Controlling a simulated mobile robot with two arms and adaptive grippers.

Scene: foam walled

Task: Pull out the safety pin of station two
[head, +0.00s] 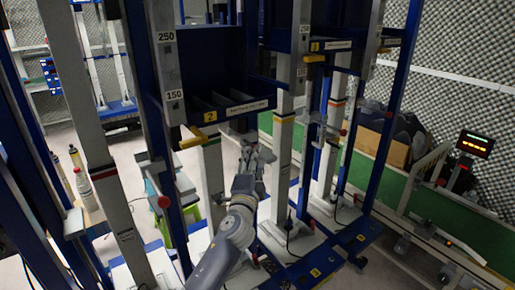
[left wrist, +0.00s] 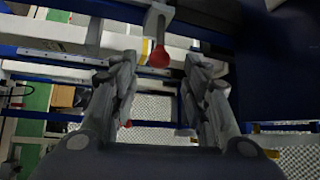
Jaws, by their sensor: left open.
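My left gripper (head: 256,152) is open and reaches up in front of the rack at the middle of the head view. A yellow plate marked 2 (head: 210,116) sits on the blue frame above and left of it. In the left wrist view a red knob (left wrist: 160,57) hangs from a pale bracket (left wrist: 157,20). It shows between and beyond the open fingers of my left gripper (left wrist: 160,75), with no visible contact. I cannot make out this knob in the head view, where the gripper may hide it. My right gripper is not in view.
Grey uprights (head: 285,165) and blue posts stand close around my left arm. Another red knob (head: 164,202) is on the left post, and one more (head: 343,132) is to the right. A green-topped bench (head: 385,180) and a lit display (head: 475,144) are at right.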

